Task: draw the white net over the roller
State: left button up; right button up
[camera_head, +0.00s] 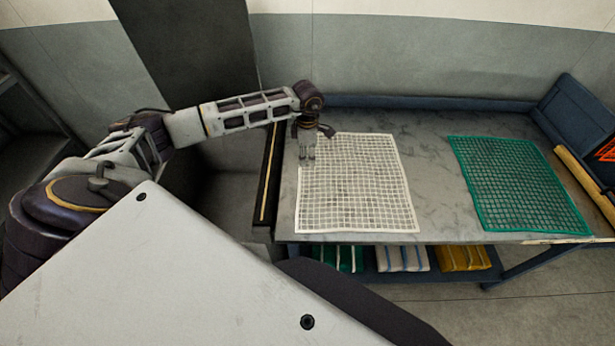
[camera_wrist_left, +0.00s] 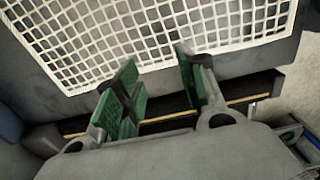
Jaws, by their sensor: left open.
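The white net (camera_head: 355,190) lies flat on the grey table, its left edge close to the table's left end. It also fills the upper part of the left wrist view (camera_wrist_left: 150,32). A dark roller-like bar with a yellow line (camera_head: 268,178) runs along the table's left end; it shows behind the fingers in the left wrist view (camera_wrist_left: 165,114). My left gripper (camera_head: 307,157) is at the net's upper left edge, with its green-padded fingers (camera_wrist_left: 155,68) spread apart and nothing between them. I cannot tell whether the fingertips touch the net. My right gripper is not in view.
A green net (camera_head: 518,185) lies on the right of the table (camera_head: 435,165), with bare surface between the nets. A yellowish bar (camera_head: 584,184) runs along the right end. Folded bundles (camera_head: 402,258) lie on a shelf below. A blue rail (camera_head: 430,103) edges the back.

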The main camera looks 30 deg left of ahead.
pick_arm(q)
jog(key=b, duration=0.2)
send_over(307, 176)
notch_tip(307, 176, down, 5)
jog(key=shift+r, duration=0.1)
notch_tip(307, 176, down, 2)
jog(key=shift+b, duration=0.75)
jog(key=shift+f+b, duration=0.6)
jog(key=shift+f, duration=0.4)
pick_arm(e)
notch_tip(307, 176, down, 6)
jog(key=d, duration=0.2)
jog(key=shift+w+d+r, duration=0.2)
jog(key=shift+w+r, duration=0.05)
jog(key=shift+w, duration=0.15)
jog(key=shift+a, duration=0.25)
pick_arm(q)
jog(key=shift+f, duration=0.1)
grip_shut()
